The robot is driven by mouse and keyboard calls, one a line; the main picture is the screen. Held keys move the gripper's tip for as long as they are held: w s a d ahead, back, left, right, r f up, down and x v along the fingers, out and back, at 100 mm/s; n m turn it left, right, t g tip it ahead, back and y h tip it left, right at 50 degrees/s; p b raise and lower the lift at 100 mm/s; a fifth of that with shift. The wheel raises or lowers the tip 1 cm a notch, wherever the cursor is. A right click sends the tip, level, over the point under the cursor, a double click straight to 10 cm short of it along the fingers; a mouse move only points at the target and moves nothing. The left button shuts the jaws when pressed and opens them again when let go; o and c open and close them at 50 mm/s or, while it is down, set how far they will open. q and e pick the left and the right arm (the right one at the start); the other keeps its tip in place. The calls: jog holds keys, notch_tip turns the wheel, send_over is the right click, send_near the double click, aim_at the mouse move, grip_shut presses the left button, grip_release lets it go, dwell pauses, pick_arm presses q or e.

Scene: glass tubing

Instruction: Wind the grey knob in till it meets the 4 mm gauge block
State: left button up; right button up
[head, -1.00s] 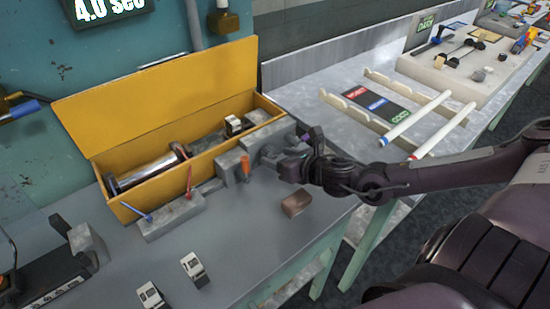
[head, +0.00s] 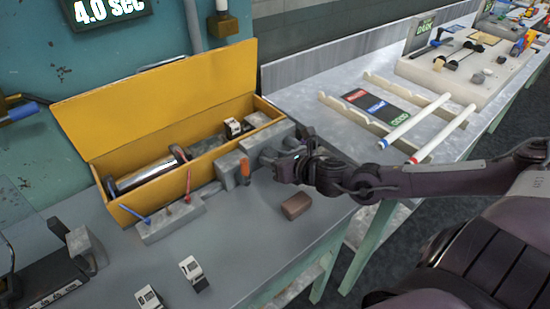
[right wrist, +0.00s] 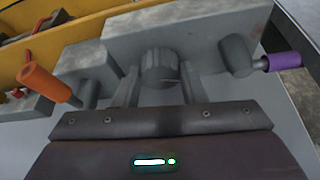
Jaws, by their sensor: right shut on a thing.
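The grey knob (right wrist: 160,68) is ribbed and sits on the front of a grey metal block (right wrist: 195,35) in the right wrist view. My right gripper (right wrist: 158,88) has one finger on each side of the knob and is shut on it. In the head view my right gripper (head: 272,163) is at the front of the metal block (head: 268,137) and hides the knob. A smaller grey block (right wrist: 88,72) stands left of the knob, beside an orange handle (right wrist: 45,82). I cannot make out the 4 mm gauge block. My left gripper is not in view.
A crank with a purple grip (right wrist: 284,61) is close to the right of the knob. An open yellow box (head: 105,175) stands behind. A brown block (head: 296,206) lies on the bench in front. Several blue- and red-handled items stand left; the bench front is mostly clear.

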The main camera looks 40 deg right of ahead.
jog(key=shift+d+r+m+y+p, duration=0.1)
jog(key=shift+m+y+p, duration=0.4)
jog(key=shift+m+p, duration=0.35)
jog(key=shift+d+m+y+p, duration=0.1)
jog(key=shift+m+y+p, duration=0.6)
jog(key=shift+m, duration=0.15)
jog(key=shift+f+m+t+y+p, duration=0.2)
jog(key=shift+m+t+y+p, duration=0.15)
jog(key=shift+m+y, duration=0.4)
jog(key=shift+d+f+m+t+y+p, duration=0.15)
jog(key=shift+m+t+y+p, duration=0.3)
jog(key=shift+m, duration=0.9)
jog(key=o, duration=1)
